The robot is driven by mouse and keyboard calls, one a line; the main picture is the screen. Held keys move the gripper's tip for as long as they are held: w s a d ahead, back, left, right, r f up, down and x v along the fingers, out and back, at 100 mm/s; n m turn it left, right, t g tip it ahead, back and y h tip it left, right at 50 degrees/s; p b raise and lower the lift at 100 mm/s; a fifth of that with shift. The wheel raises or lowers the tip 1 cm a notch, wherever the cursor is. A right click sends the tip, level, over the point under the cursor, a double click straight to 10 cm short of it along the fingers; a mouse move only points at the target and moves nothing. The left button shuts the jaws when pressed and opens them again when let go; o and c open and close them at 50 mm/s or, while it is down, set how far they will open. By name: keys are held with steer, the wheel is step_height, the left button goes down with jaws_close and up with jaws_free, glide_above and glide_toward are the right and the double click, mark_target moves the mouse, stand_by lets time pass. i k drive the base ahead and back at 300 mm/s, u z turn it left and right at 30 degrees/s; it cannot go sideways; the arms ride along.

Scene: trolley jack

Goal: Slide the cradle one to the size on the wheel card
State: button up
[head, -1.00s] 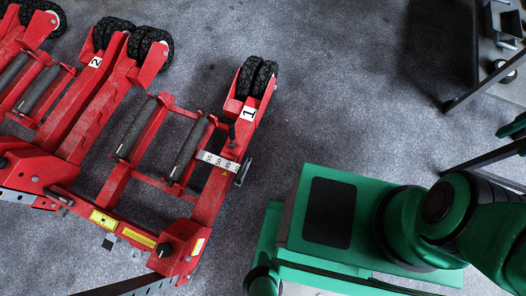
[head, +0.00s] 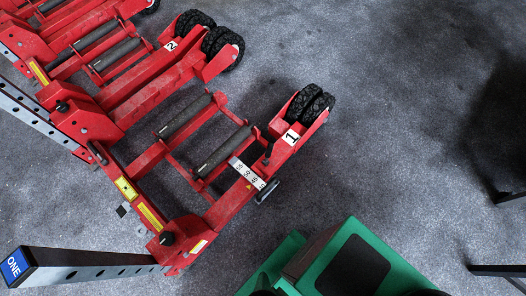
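Cradle one (head: 240,195) is a red frame marked with a white "1" label, with black wheels at its far end. It carries two dark rollers (head: 223,152) with a gap between them. A white size scale (head: 247,173) with small numbers lies across its right side, beside a metal handle or pin (head: 267,191). The scale's numbers are too small to read surely. No wheel card is recognisable in view. My gripper is out of view.
Cradle two (head: 150,80), marked "2", stands to the upper left, with more red frames beyond. A post with a blue "ONE" sign (head: 14,266) stands at lower left. My green body fills the bottom. Grey floor (head: 400,130) is open to the right, with dark legs at the right edge.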

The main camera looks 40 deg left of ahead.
mark_target(265, 188)
steer(key=k, duration=2.45)
steer(key=u, duration=1.2)
steer(key=i, duration=0.95)
